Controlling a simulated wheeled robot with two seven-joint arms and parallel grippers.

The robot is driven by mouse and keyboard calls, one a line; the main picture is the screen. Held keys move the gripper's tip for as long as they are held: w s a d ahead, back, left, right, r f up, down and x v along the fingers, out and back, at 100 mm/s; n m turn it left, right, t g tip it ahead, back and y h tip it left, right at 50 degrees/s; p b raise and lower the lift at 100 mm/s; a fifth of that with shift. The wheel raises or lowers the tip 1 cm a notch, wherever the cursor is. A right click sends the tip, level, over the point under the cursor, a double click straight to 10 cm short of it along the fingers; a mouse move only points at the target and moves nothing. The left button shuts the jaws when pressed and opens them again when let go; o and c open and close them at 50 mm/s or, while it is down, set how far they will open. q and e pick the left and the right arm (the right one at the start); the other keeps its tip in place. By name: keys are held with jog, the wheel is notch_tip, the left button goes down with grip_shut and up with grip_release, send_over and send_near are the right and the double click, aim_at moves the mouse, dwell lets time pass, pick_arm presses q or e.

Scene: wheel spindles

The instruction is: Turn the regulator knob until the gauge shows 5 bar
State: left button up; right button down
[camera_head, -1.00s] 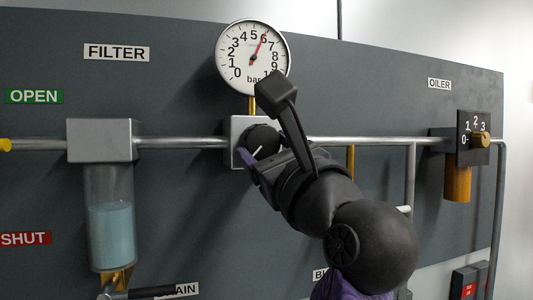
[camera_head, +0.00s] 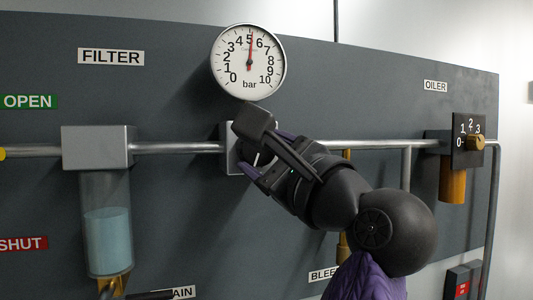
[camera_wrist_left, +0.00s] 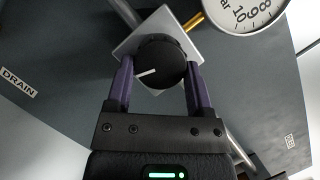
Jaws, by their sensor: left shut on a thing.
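The round white pressure gauge (camera_head: 249,62) shows its red needle almost straight up, at about 5 and a touch toward the 6. It is partly in the left wrist view (camera_wrist_left: 242,8), where the needle is out of sight. Below it, the regulator's grey block (camera_head: 228,150) is partly hidden by my gripper. In the left wrist view the black round regulator knob (camera_wrist_left: 160,60) has a white mark pointing left and slightly down. My left gripper (camera_wrist_left: 160,72) is shut on the knob, with a purple finger on each side.
A horizontal pipe (camera_head: 180,147) joins the filter (camera_head: 98,148) on the left to the oiler (camera_head: 454,180) on the right. A brass bleed pipe (camera_head: 343,245) stands behind my arm. Red and black switches (camera_head: 462,282) sit at the lower right.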

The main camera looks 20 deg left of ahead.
pick_arm(q)
jog(key=o, duration=1.3)
jog(key=shift+c, duration=0.2)
jog(key=shift+s+d+f, duration=0.15)
jog(key=shift+s+d, duration=0.1)
jog(key=b+v, duration=0.3)
jog(key=v, duration=0.6)
jog(key=shift+d, duration=0.15)
